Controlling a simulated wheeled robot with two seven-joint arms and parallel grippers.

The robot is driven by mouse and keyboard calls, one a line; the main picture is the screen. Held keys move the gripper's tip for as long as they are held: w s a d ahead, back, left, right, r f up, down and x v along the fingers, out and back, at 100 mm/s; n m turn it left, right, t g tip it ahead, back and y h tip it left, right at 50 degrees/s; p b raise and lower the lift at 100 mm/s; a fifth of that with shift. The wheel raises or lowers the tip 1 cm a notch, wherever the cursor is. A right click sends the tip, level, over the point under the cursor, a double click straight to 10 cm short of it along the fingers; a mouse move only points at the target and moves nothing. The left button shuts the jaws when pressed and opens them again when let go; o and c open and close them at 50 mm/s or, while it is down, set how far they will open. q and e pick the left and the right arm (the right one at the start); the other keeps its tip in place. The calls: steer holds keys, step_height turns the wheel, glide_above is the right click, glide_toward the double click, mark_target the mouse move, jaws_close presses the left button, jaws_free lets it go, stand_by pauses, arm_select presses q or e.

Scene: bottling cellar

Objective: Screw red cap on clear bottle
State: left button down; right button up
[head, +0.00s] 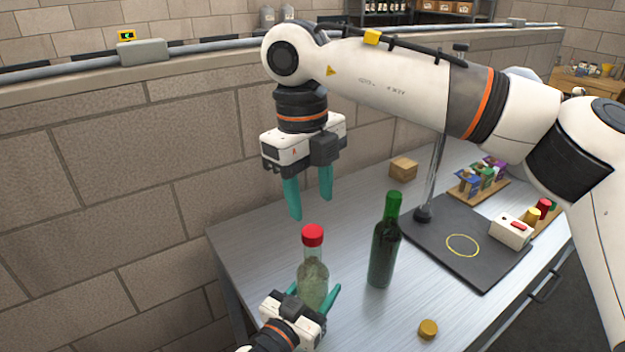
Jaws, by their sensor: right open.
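The clear bottle (313,279) stands upright near the front left of the metal table. The red cap (312,235) sits on top of its neck; I cannot tell how tightly it is seated. My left gripper (312,294) is low at the bottle, its teal fingers on both sides of the lower body, closed on it. The bottle's base is hidden behind this gripper. My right gripper (309,203) hangs fingers down above the red cap, open and empty, clear of the cap.
A green bottle (384,245) stands just right of the clear bottle. A gold cap (428,329) lies near the front. A dark mat (480,264) with a post, a white box (511,231), cap racks and a wooden block (403,168) are behind. A block wall bounds the left.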

steer(key=n, duration=1)
steer(key=shift+r, duration=0.25)
steer(key=n, duration=0.8)
steer(key=shift+r+y, duration=0.15)
steer(key=shift+y, duration=0.15)
steer(key=n, duration=0.3)
steer(key=shift+d+r+n, duration=0.1)
steer(key=shift+n, duration=0.3)
steer(key=n, duration=0.4)
steer(key=shift+r, duration=0.1)
steer(key=n, duration=0.3)
steer(key=shift+r+n, duration=0.1)
steer(key=shift+n, duration=0.2)
steer(key=n, duration=0.4)
steer(key=shift+r, duration=0.1)
